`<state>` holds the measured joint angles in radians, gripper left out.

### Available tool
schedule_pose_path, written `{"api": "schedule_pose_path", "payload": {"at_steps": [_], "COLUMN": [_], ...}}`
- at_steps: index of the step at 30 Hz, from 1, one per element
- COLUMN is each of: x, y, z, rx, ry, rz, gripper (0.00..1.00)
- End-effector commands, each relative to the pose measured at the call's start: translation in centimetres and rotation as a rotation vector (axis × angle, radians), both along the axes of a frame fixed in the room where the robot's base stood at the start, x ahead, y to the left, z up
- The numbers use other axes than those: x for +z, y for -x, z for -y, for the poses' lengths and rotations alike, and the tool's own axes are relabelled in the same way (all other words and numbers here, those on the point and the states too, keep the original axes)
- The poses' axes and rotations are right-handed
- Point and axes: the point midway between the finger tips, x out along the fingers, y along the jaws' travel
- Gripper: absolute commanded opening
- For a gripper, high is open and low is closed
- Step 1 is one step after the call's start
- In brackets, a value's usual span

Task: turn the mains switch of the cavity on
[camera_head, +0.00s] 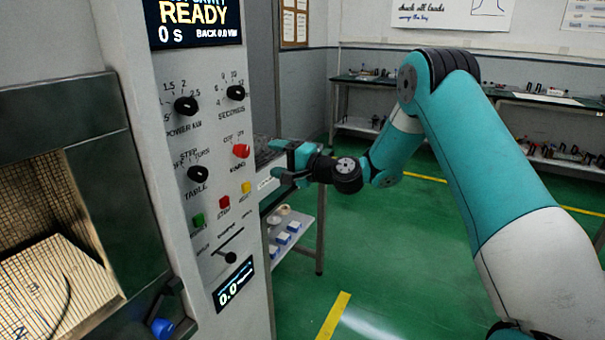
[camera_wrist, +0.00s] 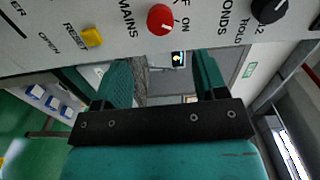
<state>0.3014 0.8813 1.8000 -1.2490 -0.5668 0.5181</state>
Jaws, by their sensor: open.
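The mains switch (camera_head: 241,151) is a red round knob on the grey control panel, with "MAINS" lettering beside it. It also shows at the top of the wrist view (camera_wrist: 160,19), with an "ON" label next to it and another label partly cut off. I cannot tell clearly which label it points to. My gripper (camera_head: 281,161) is open and empty, to the right of the panel at about the switch's height. In the wrist view its two teal fingers (camera_wrist: 161,68) stand apart below the knob, not touching it.
Black knobs (camera_head: 186,105) sit on the panel near the switch. A yellow reset button (camera_head: 246,187), a red button (camera_head: 224,202) and a green button (camera_head: 198,220) are below. The display (camera_head: 195,20) reads READY. A shelf trolley (camera_head: 290,240) stands behind my gripper. Green floor is open to the right.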

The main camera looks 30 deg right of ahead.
Motion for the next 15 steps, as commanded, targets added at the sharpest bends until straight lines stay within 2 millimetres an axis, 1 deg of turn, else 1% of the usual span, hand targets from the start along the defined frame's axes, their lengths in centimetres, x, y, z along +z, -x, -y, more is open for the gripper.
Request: {"api": "schedule_pose_path", "payload": {"at_steps": [1, 6, 12, 15], "x": [-0.4, -0.3, -0.1, 0.0], "y": [1.1, 3.9, 5.6, 5.8], "z": [1.0, 2.9, 4.1, 4.3], "rx": [-0.005, -0.004, -0.001, 0.0], "ry": [-0.001, -0.002, 0.0, -0.001], "rz": [-0.002, -0.001, 0.0, 0.001], "gripper": [0.66, 0.66, 0.66, 0.66]}}
